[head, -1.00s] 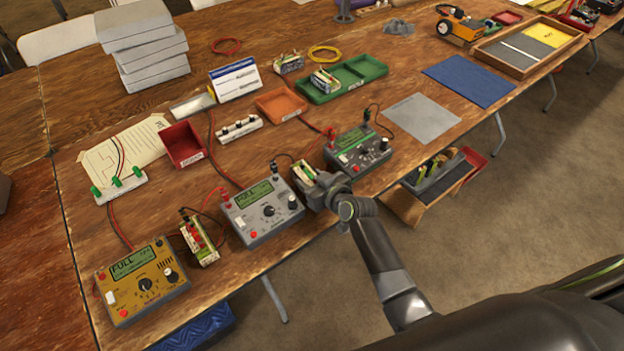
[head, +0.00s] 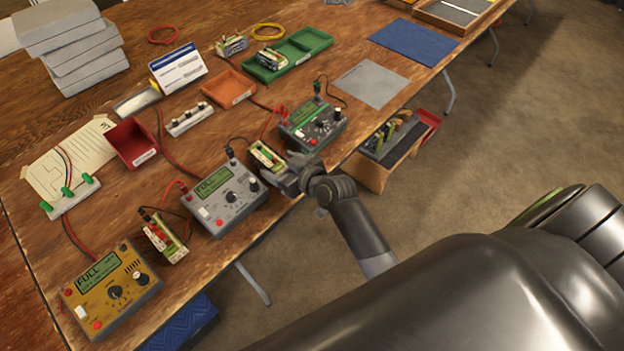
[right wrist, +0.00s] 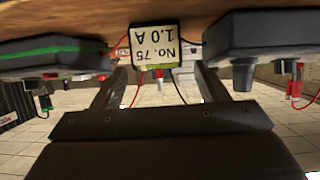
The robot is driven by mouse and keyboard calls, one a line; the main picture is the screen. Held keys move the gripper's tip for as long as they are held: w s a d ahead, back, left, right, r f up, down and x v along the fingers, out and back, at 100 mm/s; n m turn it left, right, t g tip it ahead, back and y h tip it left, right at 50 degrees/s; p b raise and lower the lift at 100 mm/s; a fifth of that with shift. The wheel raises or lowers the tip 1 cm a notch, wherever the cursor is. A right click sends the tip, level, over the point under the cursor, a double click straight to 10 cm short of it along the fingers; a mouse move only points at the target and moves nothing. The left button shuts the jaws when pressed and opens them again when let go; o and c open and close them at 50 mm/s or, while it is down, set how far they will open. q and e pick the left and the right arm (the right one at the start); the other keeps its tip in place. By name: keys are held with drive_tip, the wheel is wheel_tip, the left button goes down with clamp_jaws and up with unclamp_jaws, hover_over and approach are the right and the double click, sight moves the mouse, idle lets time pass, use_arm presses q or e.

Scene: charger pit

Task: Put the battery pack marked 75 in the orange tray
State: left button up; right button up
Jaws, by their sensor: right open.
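The battery pack marked No. 75 (right wrist: 155,45) shows its label upside down in the right wrist view, between my fingers. In the head view this pack (head: 264,154) stands on the wooden table between the grey charger (head: 226,197) and the green-striped charger (head: 312,124). My right gripper (head: 287,177) is at its near side, open, with a finger on either side of the label in the right wrist view (right wrist: 159,78). I cannot tell whether the fingers touch it. Leads run close by the pack. The orange tray (head: 229,88) lies empty farther back. My left gripper is out of view.
A yellow charger (head: 112,290) stands at front left, with another battery pack (head: 164,236) beside it. A red tray (head: 131,143), a switch strip (head: 190,119) and a green tray (head: 318,40) holding a pack lie behind. A grey mat (head: 371,83) is bare.

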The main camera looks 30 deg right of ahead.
drive_tip(key=v, duration=1.2)
drive_tip(key=shift+b, duration=0.3)
drive_tip(key=shift+s, duration=0.15)
drive_tip(key=s+d+f+m+g+h, duration=0.1)
drive_tip(key=s+d+f+g, duration=0.15)
drive_tip(key=f, duration=0.65)
drive_tip(key=s+d+f+m+g+h, duration=0.1)
drive_tip(key=s+d+f, duration=0.15)
drive_tip(key=f, duration=0.65)
drive_tip(key=s+d+f+m+g+h, duration=0.1)
drive_tip(key=s+f+g, duration=0.15)
drive_tip(key=f, duration=0.65)
drive_tip(key=s+d+f+g+h, duration=0.1)
drive_tip(key=s+d+f+g, duration=0.1)
drive_tip(key=s+f, duration=0.9)
drive_tip(key=shift+s+f+m, duration=0.35)
drive_tip(key=shift+s+m, duration=0.05)
drive_tip(key=shift+s, duration=0.15)
drive_tip(key=shift+o, duration=0.4)
drive_tip(key=s+f+g, duration=0.1)
drive_tip(key=s+f, duration=0.2)
drive_tip(key=s, duration=0.5)
drive_tip(key=s+f+g+h, duration=0.1)
drive_tip(key=s+f, duration=0.3)
drive_tip(key=s, duration=0.5)
drive_tip(key=shift+s+d+f+g, duration=0.2)
drive_tip(key=shift+d+g, duration=0.2)
drive_tip(key=shift+g, duration=0.4)
drive_tip(key=shift+w, duration=0.1)
